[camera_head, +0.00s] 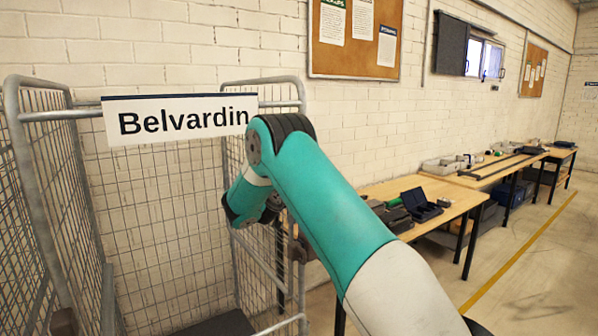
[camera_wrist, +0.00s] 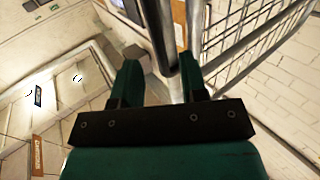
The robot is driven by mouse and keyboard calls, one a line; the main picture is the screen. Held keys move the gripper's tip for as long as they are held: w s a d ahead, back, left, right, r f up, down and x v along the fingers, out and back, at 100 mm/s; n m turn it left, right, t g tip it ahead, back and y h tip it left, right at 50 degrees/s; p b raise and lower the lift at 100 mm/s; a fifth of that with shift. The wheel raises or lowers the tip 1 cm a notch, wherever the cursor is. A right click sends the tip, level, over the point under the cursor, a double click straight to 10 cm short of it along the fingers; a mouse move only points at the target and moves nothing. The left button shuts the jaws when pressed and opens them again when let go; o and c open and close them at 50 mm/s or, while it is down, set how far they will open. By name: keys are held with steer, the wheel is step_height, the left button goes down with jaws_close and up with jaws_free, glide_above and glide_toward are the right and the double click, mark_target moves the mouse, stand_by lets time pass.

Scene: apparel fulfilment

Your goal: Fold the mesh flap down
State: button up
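The roll cage (camera_head: 15,115) has grey tube posts and wire mesh sides, and a sign reading "Belvardin" hangs across its top. A mesh panel (camera_head: 262,275) with a tube edge shows low at the cage's right side; I cannot tell for sure whether it is the flap. A mesh panel (camera_wrist: 265,25) also fills the upper right of the wrist view. My gripper (camera_wrist: 158,72) is open, with its teal fingers apart. A metal tube (camera_wrist: 158,30) runs toward the gap, nearer the right finger; contact is unclear. In the head view my arm mostly hides the fingers, by the right post.
Wooden worktables (camera_head: 445,195) with a dark open case (camera_head: 420,203) and bins stand along the wall to the right. A white brick wall (camera_head: 190,50) is behind the cage. The floor (camera_head: 535,265) at the right is clear, with a yellow line.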

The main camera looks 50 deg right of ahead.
steer(key=shift+p+x, duration=0.7)
steer(key=shift+x, duration=1.3)
jaws_close()
